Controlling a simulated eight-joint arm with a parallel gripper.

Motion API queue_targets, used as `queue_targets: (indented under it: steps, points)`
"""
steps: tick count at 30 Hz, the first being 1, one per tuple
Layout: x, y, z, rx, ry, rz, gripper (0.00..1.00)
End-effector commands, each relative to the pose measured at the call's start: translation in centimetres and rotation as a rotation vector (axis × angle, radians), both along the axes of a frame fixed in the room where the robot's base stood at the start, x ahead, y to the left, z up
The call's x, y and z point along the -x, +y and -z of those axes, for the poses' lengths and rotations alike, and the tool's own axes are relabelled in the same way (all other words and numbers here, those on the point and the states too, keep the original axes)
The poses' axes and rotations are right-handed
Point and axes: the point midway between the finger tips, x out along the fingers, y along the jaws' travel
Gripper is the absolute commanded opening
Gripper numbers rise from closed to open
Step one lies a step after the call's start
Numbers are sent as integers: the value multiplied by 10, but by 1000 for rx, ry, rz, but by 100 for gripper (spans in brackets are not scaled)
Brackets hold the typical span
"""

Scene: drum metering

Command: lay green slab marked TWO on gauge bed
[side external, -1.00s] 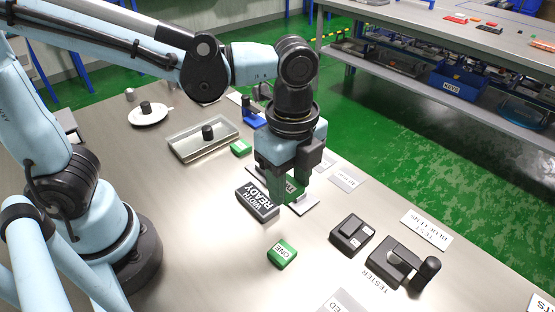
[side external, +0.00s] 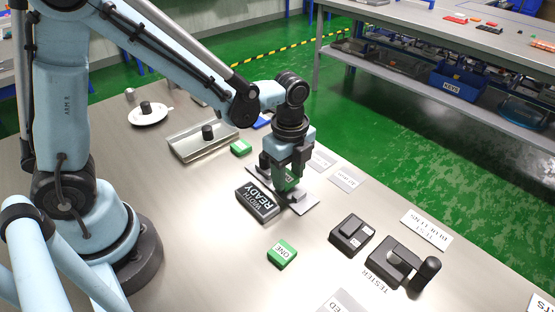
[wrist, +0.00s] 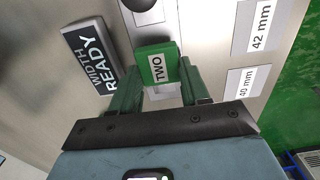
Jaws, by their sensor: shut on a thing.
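The green slab marked TWO (wrist: 158,66) is between the fingertips of my gripper (wrist: 160,82) in the wrist view, its label facing up. In the side external view my gripper (side external: 287,176) is shut on the slab over the gauge bed (side external: 309,204), a flat grey plate behind the black WIDTH READY block (side external: 257,203). The gripper covers the middle of the bed and most of the slab. I cannot tell whether the slab touches the bed.
A green slab marked ONE (side external: 282,254) lies in front, and another green slab (side external: 241,147) lies behind. A metal tray (side external: 186,153) stands at back left. The black tester (side external: 398,264) stands at right. The WIDTH READY block stands close beside my gripper.

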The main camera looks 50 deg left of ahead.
Motion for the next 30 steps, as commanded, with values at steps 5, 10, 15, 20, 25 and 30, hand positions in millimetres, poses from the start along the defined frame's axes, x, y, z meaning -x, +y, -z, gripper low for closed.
queue_targets:
  steps: [5, 10, 15, 20, 25, 30]
  points:
    - [0, 0, 12, 0, 0, 0, 12]
    - [0, 0, 13, 0, 0, 0, 12]
    - [0, 0, 15, 0, 0, 0, 12]
    - [0, 0, 15, 0, 0, 0, 62]
    - [0, 0, 15, 0, 0, 0, 71]
    - [0, 0, 15, 0, 0, 0, 71]
